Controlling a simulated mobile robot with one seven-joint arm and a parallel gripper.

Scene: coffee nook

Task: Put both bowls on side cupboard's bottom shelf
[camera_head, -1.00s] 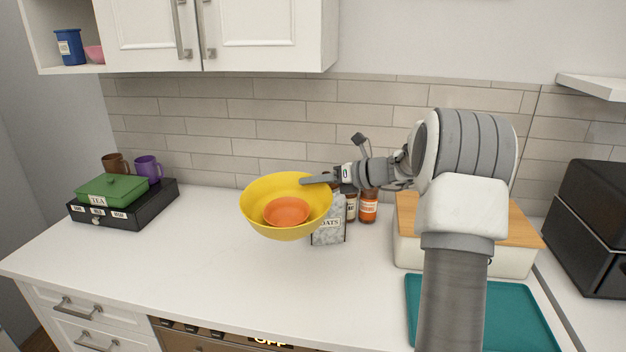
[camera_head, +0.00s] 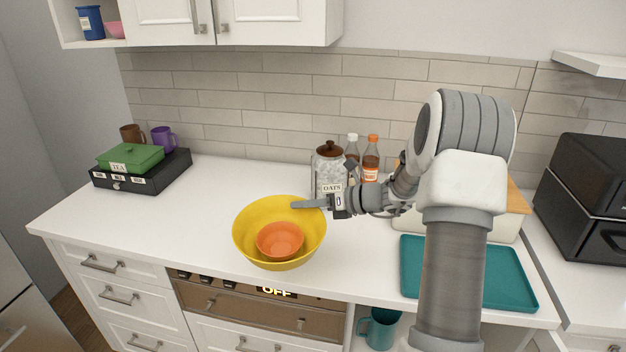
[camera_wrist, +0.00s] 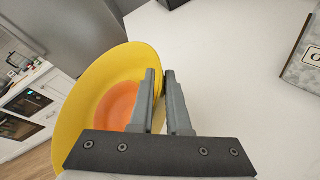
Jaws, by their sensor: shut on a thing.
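A large yellow bowl (camera_head: 242,236) has a smaller orange bowl (camera_head: 280,240) nested inside it. My gripper (camera_head: 303,204) is shut on the yellow bowl's rim, at its right back side. In the wrist view, the fingers (camera_wrist: 160,76) pinch the rim of the yellow bowl (camera_wrist: 76,100), with the orange bowl (camera_wrist: 115,108) inside. The bowl appears held over the front part of the counter; its underside is hidden. At upper left, an open cupboard shelf (camera_head: 96,42) holds a blue canister (camera_head: 90,22) and a pink bowl (camera_head: 114,30). I cannot tell whether this is the side cupboard.
An oats jar (camera_head: 329,167) and bottles (camera_head: 371,160) stand behind the gripper. A teal tray (camera_head: 500,284) lies at right, near a black appliance (camera_head: 588,198). A tea box (camera_head: 130,158) stands on a black drawer box at left. The left-middle counter is clear.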

